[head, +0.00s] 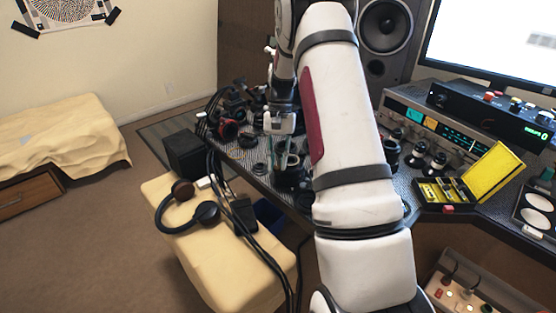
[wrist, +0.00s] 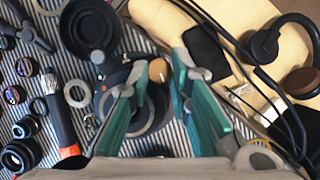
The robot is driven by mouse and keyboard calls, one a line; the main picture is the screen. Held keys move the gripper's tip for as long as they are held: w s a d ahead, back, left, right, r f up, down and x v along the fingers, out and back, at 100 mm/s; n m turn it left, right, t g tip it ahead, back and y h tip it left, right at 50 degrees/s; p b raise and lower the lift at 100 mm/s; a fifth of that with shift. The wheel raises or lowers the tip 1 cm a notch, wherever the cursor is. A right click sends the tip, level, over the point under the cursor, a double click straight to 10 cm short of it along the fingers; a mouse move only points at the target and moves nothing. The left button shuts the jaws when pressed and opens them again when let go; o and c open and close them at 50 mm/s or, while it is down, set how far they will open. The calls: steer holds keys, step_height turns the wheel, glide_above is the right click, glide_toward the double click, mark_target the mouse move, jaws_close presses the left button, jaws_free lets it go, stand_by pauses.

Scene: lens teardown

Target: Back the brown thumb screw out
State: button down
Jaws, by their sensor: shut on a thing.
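The brown thumb screw (wrist: 158,70) shows in the wrist view as a small tan-brown knob between my fingertips. My gripper (wrist: 160,66) has teal fingers, and they are closed on the screw from both sides. A dark round body with a grey ring (wrist: 153,118) lies under and between the fingers, partly hidden by them. In the head view my gripper (head: 279,146) points down at the left edge of the workbench. The screw is too small to make out there.
A black round cup-like part (wrist: 90,28), metal rings, small lens parts and an orange-handled brush (wrist: 62,122) lie left of my gripper on the striped mat. Headphones (head: 187,205) and cables lie on the cream seat beside the bench. A yellow open case (head: 490,172) stands at the right.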

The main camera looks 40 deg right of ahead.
steer(key=c, duration=1.4)
jaws_free()
steer(key=shift+c, duration=0.2)
steer(key=shift+r, duration=0.1)
steer(key=v, duration=1.2)
steer(key=shift+w, duration=0.1)
